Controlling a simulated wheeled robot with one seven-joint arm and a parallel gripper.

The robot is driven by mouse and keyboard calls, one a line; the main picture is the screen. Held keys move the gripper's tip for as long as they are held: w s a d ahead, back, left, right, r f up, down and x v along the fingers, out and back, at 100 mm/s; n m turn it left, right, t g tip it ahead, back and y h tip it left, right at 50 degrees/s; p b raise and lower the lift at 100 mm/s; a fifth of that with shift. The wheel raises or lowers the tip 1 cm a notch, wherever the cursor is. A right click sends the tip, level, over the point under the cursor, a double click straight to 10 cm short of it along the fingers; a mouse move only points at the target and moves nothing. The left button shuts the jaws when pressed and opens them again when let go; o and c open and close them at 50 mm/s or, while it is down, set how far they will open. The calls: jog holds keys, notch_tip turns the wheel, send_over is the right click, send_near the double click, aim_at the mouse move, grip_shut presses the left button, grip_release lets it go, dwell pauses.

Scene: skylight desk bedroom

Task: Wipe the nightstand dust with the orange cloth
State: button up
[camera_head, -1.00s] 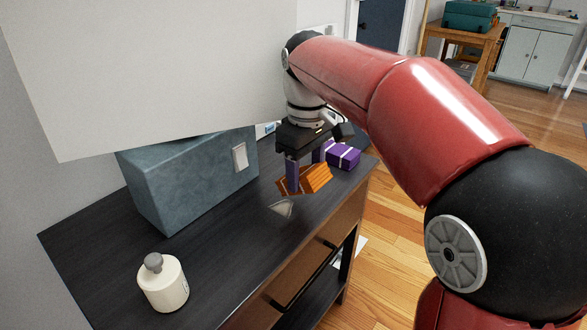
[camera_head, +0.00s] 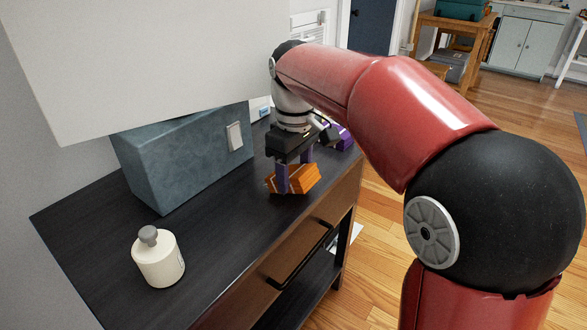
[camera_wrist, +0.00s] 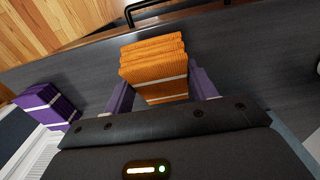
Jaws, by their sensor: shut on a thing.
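The orange cloth (camera_head: 302,181) is a folded, ribbed bundle with a pale stripe. My gripper (camera_head: 294,172) is shut on it, with a purple finger on each side, and holds it low at the top of the dark nightstand (camera_head: 225,225). Whether the cloth touches the surface is hard to tell. The wrist view also shows the cloth (camera_wrist: 155,65) between the fingers. No pale dust patch shows on the bare top in the head view; the area under the cloth is hidden.
A purple folded cloth (camera_wrist: 45,108) lies behind my gripper, partly hidden in the head view. A blue-grey box (camera_head: 185,155) stands at the back, below a white slanted panel (camera_head: 160,60). A cream bottle (camera_head: 158,260) stands at the front left. The top between bottle and cloth is clear.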

jog(key=shift+a+f, duration=0.25)
jog(key=shift+f, duration=0.5)
jog(key=shift+w+a+r, duration=0.1)
